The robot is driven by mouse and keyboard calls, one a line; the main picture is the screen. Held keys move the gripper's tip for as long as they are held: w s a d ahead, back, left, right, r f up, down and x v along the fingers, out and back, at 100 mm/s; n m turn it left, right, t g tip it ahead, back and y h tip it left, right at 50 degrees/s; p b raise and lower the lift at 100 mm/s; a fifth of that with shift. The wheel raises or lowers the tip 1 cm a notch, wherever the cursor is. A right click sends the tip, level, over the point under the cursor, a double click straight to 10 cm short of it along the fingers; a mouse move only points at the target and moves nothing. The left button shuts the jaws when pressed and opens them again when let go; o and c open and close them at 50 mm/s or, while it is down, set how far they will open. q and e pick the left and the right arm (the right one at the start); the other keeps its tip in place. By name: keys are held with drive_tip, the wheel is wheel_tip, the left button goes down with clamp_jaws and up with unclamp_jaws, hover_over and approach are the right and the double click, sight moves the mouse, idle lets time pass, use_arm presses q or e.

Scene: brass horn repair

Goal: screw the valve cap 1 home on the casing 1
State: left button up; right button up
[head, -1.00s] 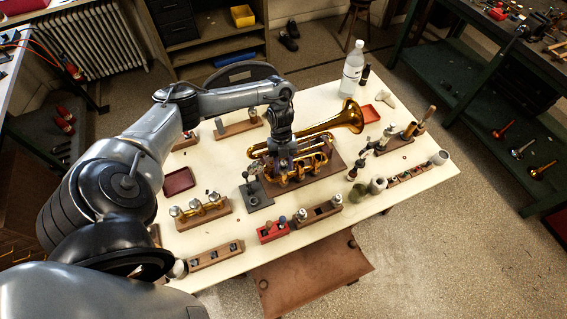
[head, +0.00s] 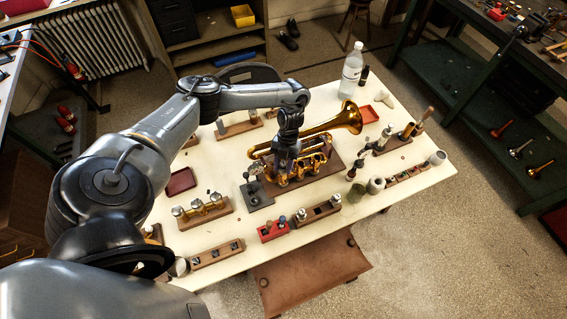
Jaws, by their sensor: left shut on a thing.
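The brass horn (head: 328,127) lies on a brown wooden board (head: 330,164) in the middle of the table, its bell toward the back right. Its upright valve casings (head: 307,163) stand in a row near the board's front. My left gripper (head: 285,172) points down at the left end of this row. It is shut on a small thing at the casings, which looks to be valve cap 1. The fingers and wrist hide most of the cap and of casing 1, so I cannot see the seam between them. My right gripper is not in view.
A grey fixture (head: 256,196) stands close left of the board. A clear bottle (head: 351,72) stands at the back.

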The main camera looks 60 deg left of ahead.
use_arm(q)
drive_tip(key=shift+m+y, duration=0.3)
drive_tip(key=shift+m, duration=0.4)
drive_tip(key=shift+m+g+p, duration=0.3)
drive_tip(key=shift+m, duration=0.4)
drive_tip(key=m+y, duration=0.1)
drive_tip(key=m, duration=0.1)
drive_tip(key=shift+m, duration=0.3)
drive_tip(key=shift+m+g+y, duration=0.3)
drive_tip(key=shift+m+y, duration=0.1)
drive_tip(key=shift+m, duration=0.2)
